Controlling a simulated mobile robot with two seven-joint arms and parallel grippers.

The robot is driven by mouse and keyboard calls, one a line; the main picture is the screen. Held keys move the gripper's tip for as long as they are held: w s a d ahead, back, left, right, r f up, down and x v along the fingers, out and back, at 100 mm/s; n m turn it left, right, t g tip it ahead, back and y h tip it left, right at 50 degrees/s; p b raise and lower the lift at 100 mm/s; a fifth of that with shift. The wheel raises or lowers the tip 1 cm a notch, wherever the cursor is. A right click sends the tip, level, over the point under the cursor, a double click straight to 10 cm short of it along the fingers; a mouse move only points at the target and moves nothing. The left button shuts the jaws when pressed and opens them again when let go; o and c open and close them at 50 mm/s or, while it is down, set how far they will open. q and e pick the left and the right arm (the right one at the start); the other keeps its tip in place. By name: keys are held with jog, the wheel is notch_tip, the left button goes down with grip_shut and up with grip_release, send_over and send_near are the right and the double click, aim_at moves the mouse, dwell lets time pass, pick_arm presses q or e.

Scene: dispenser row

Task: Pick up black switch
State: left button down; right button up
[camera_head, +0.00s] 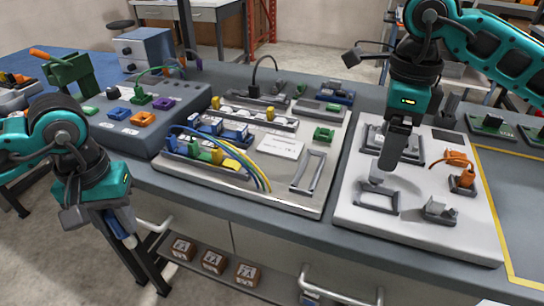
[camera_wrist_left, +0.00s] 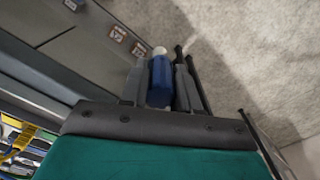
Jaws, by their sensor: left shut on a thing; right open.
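My left gripper (camera_head: 122,230) hangs in front of the bench at the left, pointing down. In the left wrist view it is shut on a blue piece with a white tip (camera_wrist_left: 161,80), between its grey fingers. A small black piece (camera_head: 112,92) sits on the grey dispenser box, and a black plug-like piece (camera_head: 254,90) with a cable stands on the middle board. I cannot tell which is the black switch. My right gripper (camera_head: 392,160) is open, pointing down over the white right board, above a grey bracket (camera_head: 376,198). Its fingers are seen nearly edge-on.
The grey dispenser box (camera_head: 160,131) carries blue, orange, green and purple pieces. The middle board (camera_head: 285,192) holds rails, coloured blocks and wires. Orange parts (camera_head: 461,172) stand on the right board (camera_head: 430,245). A low shelf holds several brown boxes (camera_head: 213,261).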

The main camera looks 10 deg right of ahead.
aim_at(111, 212)
pick_arm(q)
jog(key=shift+f, duration=0.1)
pick_arm(e)
jog(key=f, duration=0.7)
jog(key=shift+w+a, duration=0.1)
jog(key=shift+a, duration=0.15)
jog(key=shift+r, duration=0.1)
jog(key=c, duration=1.1)
jog(key=shift+r, duration=0.1)
